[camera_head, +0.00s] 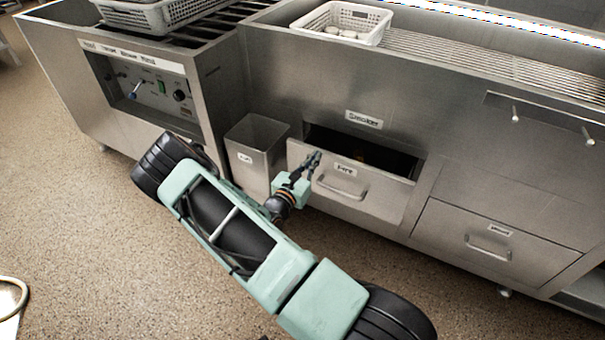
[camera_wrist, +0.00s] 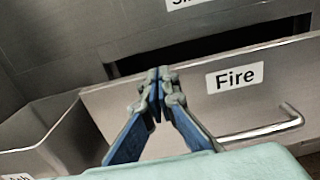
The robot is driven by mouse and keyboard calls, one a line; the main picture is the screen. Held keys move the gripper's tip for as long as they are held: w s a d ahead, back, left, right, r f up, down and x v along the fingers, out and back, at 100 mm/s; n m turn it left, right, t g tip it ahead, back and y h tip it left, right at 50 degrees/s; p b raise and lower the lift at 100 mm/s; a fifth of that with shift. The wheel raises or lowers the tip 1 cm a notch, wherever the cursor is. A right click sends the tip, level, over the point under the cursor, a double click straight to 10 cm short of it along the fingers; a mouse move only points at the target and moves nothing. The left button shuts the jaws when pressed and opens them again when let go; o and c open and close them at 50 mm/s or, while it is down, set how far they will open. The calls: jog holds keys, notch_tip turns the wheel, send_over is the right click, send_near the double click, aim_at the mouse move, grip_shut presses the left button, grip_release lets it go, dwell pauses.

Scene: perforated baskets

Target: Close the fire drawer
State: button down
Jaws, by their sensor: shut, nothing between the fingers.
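The fire drawer (camera_head: 386,201) is a steel drawer with a "Fire" label and a bar handle (camera_head: 341,190). It stands partly open, with a dark gap behind its front panel. In the wrist view the drawer front (camera_wrist: 118,97) fills the middle and right, and its handle (camera_wrist: 262,132) is at lower right. My gripper (camera_head: 314,160) is shut and empty at the upper left part of the drawer front. In the wrist view its fingertips (camera_wrist: 158,76) are together over the panel's upper left area, left of the label. I cannot tell whether they touch the panel.
An open steel bin (camera_head: 252,158) stands just left of the drawer. A closed drawer (camera_head: 500,242) is at the right. A white perforated basket (camera_head: 341,22) sits on the counter above, and another basket (camera_head: 150,14) is at upper left. The floor in front is clear.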

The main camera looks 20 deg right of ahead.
jog(key=x, duration=0.7)
jog(key=shift+w+d, duration=0.2)
jog(key=shift+a, duration=0.1)
